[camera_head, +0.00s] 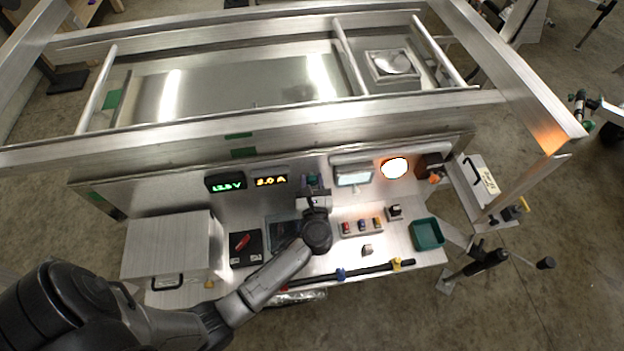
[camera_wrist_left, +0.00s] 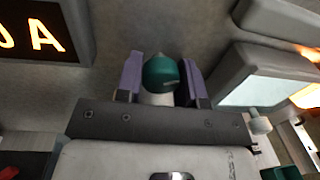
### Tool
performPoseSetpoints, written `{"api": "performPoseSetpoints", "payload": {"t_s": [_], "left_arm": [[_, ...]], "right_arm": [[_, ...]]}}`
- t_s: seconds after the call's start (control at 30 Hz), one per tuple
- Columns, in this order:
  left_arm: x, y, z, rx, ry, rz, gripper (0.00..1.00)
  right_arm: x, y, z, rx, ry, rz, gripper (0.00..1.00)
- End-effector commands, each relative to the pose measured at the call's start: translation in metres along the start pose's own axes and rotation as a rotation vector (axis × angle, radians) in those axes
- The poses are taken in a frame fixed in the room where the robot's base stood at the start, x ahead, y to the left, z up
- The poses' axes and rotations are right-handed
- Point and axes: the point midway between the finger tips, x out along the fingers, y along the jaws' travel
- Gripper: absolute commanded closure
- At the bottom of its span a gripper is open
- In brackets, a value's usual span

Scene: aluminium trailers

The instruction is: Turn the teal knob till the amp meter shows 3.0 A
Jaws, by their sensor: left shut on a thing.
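The teal knob (camera_wrist_left: 160,73) sits between the two purple-padded fingers of my left gripper (camera_wrist_left: 160,80) in the left wrist view; the gripper is shut on it. In the head view, my left gripper (camera_head: 313,188) is at the back panel and mostly covers the knob. The amp meter (camera_head: 270,180), a black display with orange digits, is left of the gripper. It appears to read 3.0 A, but its first digit is small and hard to tell. In the wrist view the meter (camera_wrist_left: 40,32) is cut off, showing only "0 A". My right gripper is not in view.
A green-digit volt meter (camera_head: 226,183) is left of the amp meter. A grey-framed screen (camera_head: 353,177) and a glowing round lamp (camera_head: 395,168) are to the right. Coloured buttons (camera_head: 361,226), a green bin (camera_head: 427,234) and a metal box (camera_head: 168,245) stand on the bench.

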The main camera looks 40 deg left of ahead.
Motion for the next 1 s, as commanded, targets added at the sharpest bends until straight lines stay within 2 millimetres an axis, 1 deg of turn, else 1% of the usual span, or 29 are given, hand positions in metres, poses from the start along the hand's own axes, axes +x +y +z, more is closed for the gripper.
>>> {"api": "performPoseSetpoints", "payload": {"t_s": [0.03,0.2,0.6,0.8,1.0], "left_arm": [[-0.001,0.0,0.003,0.035,0.006,0.001,0.88],[-0.001,0.0,0.004,0.18,0.017,0.003,0.88],[-0.001,-0.001,0.003,0.486,0.04,0.004,0.88],[-0.001,-0.001,0.002,0.584,0.047,0.004,0.88],[0.0,0.0,0.001,0.64,0.051,0.006,0.88]], "right_arm": [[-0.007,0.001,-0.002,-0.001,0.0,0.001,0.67],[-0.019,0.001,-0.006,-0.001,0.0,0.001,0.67],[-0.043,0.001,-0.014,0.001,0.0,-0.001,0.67],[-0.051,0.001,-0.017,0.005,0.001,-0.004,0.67],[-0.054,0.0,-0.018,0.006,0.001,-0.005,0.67]]}}
